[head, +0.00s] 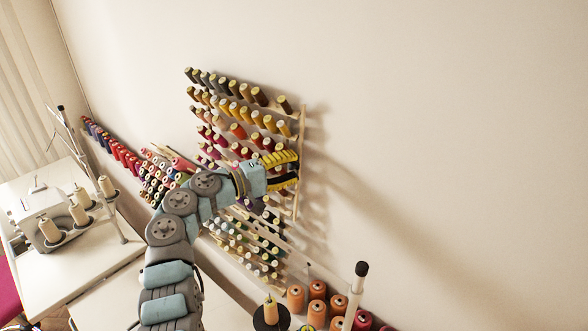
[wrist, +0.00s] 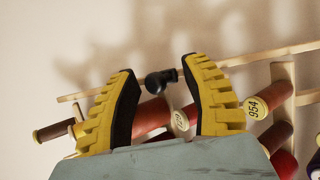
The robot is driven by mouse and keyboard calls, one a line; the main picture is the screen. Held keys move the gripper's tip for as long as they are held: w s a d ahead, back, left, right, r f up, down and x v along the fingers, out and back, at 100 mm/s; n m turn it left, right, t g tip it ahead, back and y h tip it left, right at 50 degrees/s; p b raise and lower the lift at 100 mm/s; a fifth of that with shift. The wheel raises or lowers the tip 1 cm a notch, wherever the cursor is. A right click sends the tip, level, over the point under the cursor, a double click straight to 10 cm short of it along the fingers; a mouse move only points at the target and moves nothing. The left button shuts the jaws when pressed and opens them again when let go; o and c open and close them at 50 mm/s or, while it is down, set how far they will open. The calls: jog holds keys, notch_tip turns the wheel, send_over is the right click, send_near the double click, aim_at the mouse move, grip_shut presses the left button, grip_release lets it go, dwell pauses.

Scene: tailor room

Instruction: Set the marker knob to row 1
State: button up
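The thread rack (head: 303,125) is a wooden wall rack with rows of coloured spools and a long strip along its right edge. In the wrist view, a small black knob (wrist: 156,82) sits at the wooden strip (wrist: 250,57); it appears to be the marker knob. My gripper (head: 298,168) is at the rack's right edge, about mid-height, with yellow ribbed fingers. In the wrist view, my gripper (wrist: 159,70) is open, with the knob between its fingertips. Whether either finger touches it, I cannot tell. The knob is not discernible in the head view.
A brown-tipped spool (wrist: 52,131) is at the left. Orange cones (head: 317,290) and a black-topped post (head: 361,270) stand below the rack. The wall at the right is bare.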

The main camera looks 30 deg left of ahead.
dwell(0.3)
jog(key=v, duration=1.2)
